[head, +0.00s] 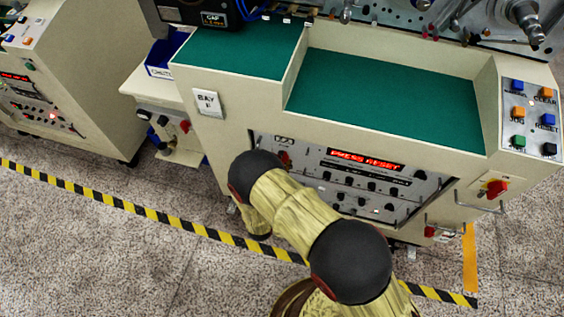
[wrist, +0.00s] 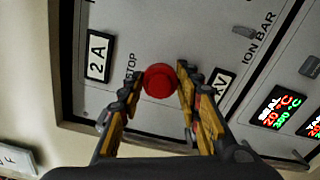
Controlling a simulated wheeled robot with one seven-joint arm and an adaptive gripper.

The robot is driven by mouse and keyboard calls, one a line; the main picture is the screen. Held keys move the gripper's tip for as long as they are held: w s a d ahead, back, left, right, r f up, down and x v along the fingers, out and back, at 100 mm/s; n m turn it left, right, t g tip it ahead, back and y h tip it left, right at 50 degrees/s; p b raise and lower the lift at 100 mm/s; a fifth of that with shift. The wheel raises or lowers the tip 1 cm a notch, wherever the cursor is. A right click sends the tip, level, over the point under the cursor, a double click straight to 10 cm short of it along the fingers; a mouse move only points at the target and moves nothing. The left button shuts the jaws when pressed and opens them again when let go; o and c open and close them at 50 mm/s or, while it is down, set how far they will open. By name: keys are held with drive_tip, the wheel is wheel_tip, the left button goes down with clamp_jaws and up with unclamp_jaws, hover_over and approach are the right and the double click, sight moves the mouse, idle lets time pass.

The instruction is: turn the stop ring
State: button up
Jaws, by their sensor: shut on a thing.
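The red round stop knob (wrist: 160,80) sits on the grey panel (wrist: 160,30) beside the printed word STOP, in the middle of the wrist view. My gripper (wrist: 159,74) has one finger on each side of it and is shut on it. The knob's red face shows between the fingertips; its lower rim is partly hard to make out. In the head view a bit of the red knob (head: 285,158) shows just past my arm, under the 2A label. My gripper is hidden there behind my own arm.
A 2A plate (wrist: 97,56) lies left of the knob; an ION BAR switch (wrist: 243,32) and a lit SEAL display (wrist: 276,112) lie right. The head view shows a red PRESS RESET display (head: 365,160), coloured buttons (head: 518,112) and a red-yellow switch (head: 495,188).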

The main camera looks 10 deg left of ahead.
idle(0.4)
drive_tip(key=o, duration=1.2)
drive_tip(key=shift+c, duration=0.2)
drive_tip(key=s+a, duration=0.1)
drive_tip(key=s, duration=1.1)
